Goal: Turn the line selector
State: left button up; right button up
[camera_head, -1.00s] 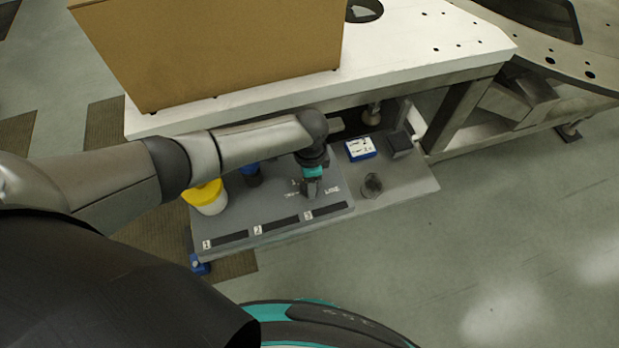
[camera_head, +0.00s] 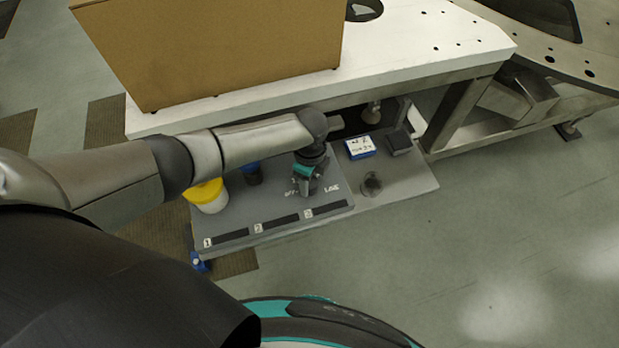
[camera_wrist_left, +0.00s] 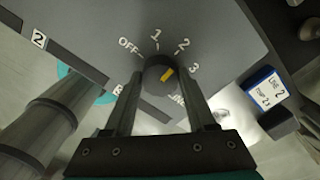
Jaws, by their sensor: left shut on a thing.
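The line selector is a round dark knob (camera_wrist_left: 160,74) with a yellow pointer mark, set in a grey panel (camera_head: 240,215). Around it are the white labels OFF, 1, 2 and 3. The yellow mark points up and right, about toward the 2. My left gripper (camera_head: 309,190) is over the panel's right part. In the left wrist view its two fingers (camera_wrist_left: 162,88) stand on either side of the knob and are shut on it. In the head view the gripper hides the knob. My right gripper is not in view.
A blue-edged card (camera_wrist_left: 264,91) reading "LINE 2" stands right of the panel, beside a dark block (camera_head: 400,142). A yellow-lidded white tub (camera_head: 208,197) stands on the left. A white table (camera_head: 420,50) with a brown box (camera_head: 210,50) overhangs behind. Numbered strips line the panel's front.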

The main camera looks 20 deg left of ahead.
aim_at(310, 183)
pick_arm(q)
jog(key=shift+d, duration=0.1)
dwell(0.3)
jog(key=o, duration=1.4)
jog(key=shift+c, duration=0.2)
notch_tip(310, 183, up, 15)
jog(key=p, duration=0.3)
jog(key=shift+r+p, duration=0.15)
jog(key=shift+p, duration=0.25)
jog(key=shift+s, duration=0.1)
